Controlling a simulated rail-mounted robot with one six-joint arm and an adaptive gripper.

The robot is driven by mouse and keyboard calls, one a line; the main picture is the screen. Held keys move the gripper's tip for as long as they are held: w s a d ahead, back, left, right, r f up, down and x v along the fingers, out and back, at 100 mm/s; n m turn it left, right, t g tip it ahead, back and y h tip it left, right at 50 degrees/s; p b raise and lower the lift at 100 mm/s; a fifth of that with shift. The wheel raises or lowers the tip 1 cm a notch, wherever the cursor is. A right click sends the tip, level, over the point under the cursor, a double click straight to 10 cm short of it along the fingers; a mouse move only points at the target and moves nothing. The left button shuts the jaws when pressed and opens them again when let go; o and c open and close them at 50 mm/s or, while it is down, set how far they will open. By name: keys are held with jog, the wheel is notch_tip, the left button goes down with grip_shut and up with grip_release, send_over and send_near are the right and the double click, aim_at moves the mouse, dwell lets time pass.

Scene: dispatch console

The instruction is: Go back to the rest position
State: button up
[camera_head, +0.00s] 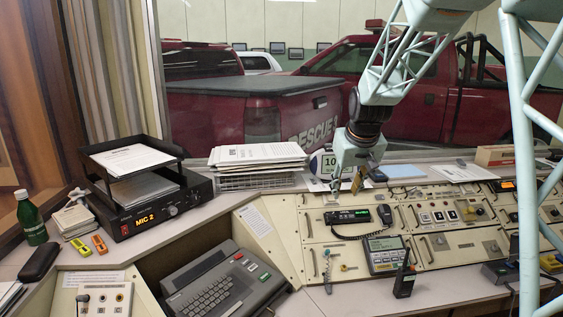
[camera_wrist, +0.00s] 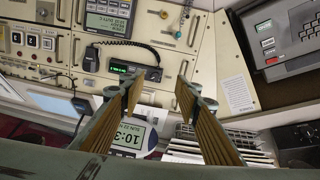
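My gripper (camera_head: 346,183) hangs from my arm above the back edge of the console, near the round-faced clock (camera_head: 324,162). In the wrist view, the two fingers of my gripper (camera_wrist: 158,88) stand apart with nothing between them, so it is open and empty. The clock (camera_wrist: 130,137) shows behind and between the fingers there, partly hidden by the left one. The radio unit (camera_head: 347,217) with its handset lies on the sloped panel below the gripper; in the wrist view this radio (camera_wrist: 135,70) shows just beyond the fingertips.
A stack of papers in a wire tray (camera_head: 258,183) stands left of the gripper. A keyboard terminal (camera_head: 218,285), a MIC 2 box (camera_head: 150,205), a green bottle (camera_head: 31,218) and a walkie-talkie (camera_head: 404,280) are around the console. The window with red trucks lies behind.

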jog(key=s+r, duration=0.4)
jog(key=s, duration=0.4)
jog(key=s+r, duration=0.4)
jog(key=s, duration=0.4)
jog(key=s+m+g, duration=0.1)
jog(key=s, duration=4)
jog(key=shift+s+r+m+g, duration=0.15)
jog(key=shift+s+m+g, duration=0.15)
jog(key=shift+m, duration=0.1)
